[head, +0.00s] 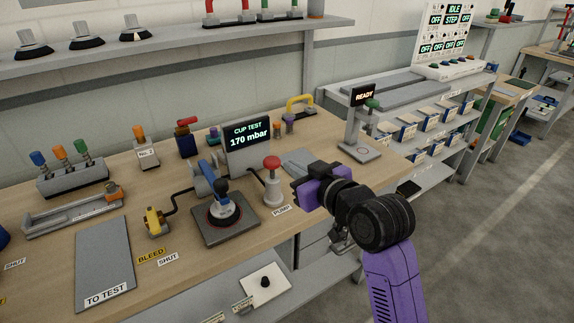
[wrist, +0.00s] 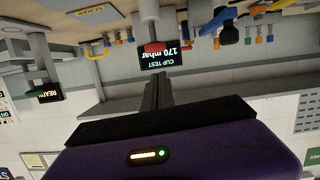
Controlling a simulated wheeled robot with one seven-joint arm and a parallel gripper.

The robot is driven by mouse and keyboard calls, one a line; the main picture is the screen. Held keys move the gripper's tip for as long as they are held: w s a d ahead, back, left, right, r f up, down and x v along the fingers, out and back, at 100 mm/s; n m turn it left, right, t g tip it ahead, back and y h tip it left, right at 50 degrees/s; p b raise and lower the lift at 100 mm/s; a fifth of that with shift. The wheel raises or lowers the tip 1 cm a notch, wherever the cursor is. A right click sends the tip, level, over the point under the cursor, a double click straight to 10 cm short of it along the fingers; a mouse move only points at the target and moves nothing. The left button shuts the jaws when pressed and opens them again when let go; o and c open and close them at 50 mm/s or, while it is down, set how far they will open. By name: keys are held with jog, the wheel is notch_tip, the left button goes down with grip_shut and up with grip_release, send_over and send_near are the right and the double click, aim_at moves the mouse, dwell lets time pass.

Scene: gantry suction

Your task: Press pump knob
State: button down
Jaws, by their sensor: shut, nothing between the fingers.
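The pump knob (head: 271,163) is a red mushroom cap on a white post, standing on the wooden bench beside a label reading PUMP (head: 282,210). In the wrist view, which is upside down, the red knob (wrist: 154,47) shows just beyond the fingertips. My gripper (head: 297,196) is to the right of the knob in the head view, with a gap between them. Its dark fingers (wrist: 156,82) are together and empty in the wrist view. The display (head: 247,135) behind the knob reads CUP TEST 170 mbar.
A yellow valve handle (head: 154,222) is farther left. A stand with a READY sign (head: 362,96) is at the right. A grey TO TEST mat (head: 105,265) lies at the front left.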

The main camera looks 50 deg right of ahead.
jog(key=shift+s, duration=0.1)
jog(key=shift+s+r+t+p, duration=0.2)
jog(key=shift+s+r+p, duration=0.1)
jog(key=shift+r+p, duration=0.35)
jog(key=shift+s+r+t+p, duration=0.2)
jog(key=shift+s+r+p, duration=0.05)
jog(key=shift+r+p, duration=0.35)
jog(key=p, duration=0.2)
send_over(272, 163)
jog(key=s, duration=0.2)
jog(key=f, duration=0.2)
jog(key=shift+w+f, duration=0.1)
jog(key=shift+f, duration=1.8)
